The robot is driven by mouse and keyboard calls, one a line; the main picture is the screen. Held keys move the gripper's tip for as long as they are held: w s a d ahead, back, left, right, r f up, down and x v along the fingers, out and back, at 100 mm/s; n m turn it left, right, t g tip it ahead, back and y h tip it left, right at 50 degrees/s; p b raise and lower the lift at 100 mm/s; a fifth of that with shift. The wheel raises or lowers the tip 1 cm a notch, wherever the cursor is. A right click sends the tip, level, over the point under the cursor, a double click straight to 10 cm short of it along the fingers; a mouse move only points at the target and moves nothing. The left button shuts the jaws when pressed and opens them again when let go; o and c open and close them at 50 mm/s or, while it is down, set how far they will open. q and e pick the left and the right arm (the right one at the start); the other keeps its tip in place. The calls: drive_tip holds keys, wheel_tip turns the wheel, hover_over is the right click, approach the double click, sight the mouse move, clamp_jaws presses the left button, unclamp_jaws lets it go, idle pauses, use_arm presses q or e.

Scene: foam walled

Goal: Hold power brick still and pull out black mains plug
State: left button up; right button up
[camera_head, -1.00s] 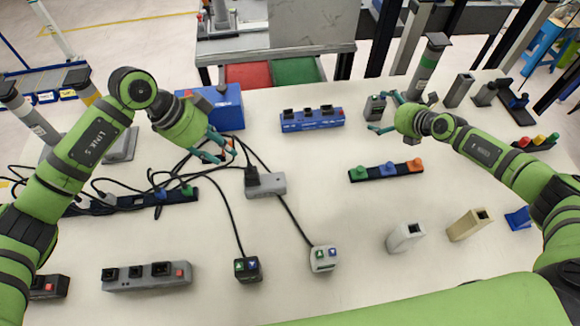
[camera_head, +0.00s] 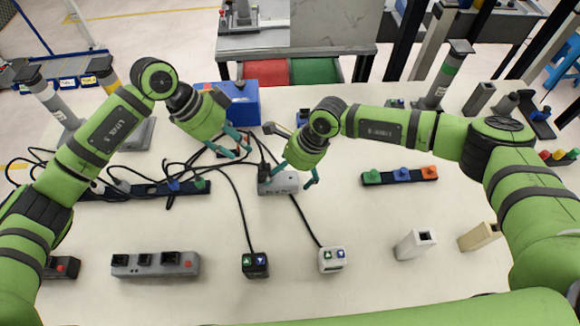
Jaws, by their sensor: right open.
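The grey power brick (camera_head: 284,187) lies on the table near the middle, with cables running away from it. The black mains plug (camera_head: 265,174) sits at its left end, partly covered by my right gripper's finger. My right gripper (camera_head: 289,176) is open above the brick, its fingers to the left and right of it. I cannot tell whether they touch it. My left gripper (camera_head: 237,153) is up and to the left of the brick, over dark cables. Its fingers look apart, with no held object visible.
A blue box (camera_head: 241,106) stands behind my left gripper. A black power strip (camera_head: 140,193) with tangled cables lies left. A grey socket block (camera_head: 155,265), a black switch box (camera_head: 255,265) and a white one (camera_head: 332,260) stand in front. A coloured-button strip (camera_head: 400,176) lies right.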

drive_tip(key=shift+x, duration=2.7)
drive_tip(key=c, duration=1.4)
use_arm(q)
drive_tip(key=c, duration=0.3)
use_arm(e)
drive_tip(key=shift+c, duration=0.2)
drive_tip(key=shift+f, duration=0.1)
use_arm(q)
wheel_tip(320, 180, up, 5)
drive_tip(key=m+y, duration=0.6)
drive_tip(key=m, duration=0.9)
hover_over(263, 162)
drive_tip(key=shift+m, duration=0.4)
drive_tip(key=f, duration=0.6)
drive_tip(key=shift+w+a+f, duration=0.25)
drive_tip(key=shift+w+f, duration=0.05)
use_arm(e)
drive_tip(key=shift+s, duration=0.1)
use_arm(q)
drive_tip(key=shift+s+d+f, duration=0.1)
drive_tip(key=shift+f, duration=1.2)
drive_tip(key=shift+s+d+f, duration=0.1)
drive_tip(key=shift+f, duration=1.2)
use_arm(e)
drive_tip(key=shift+d, duration=0.1)
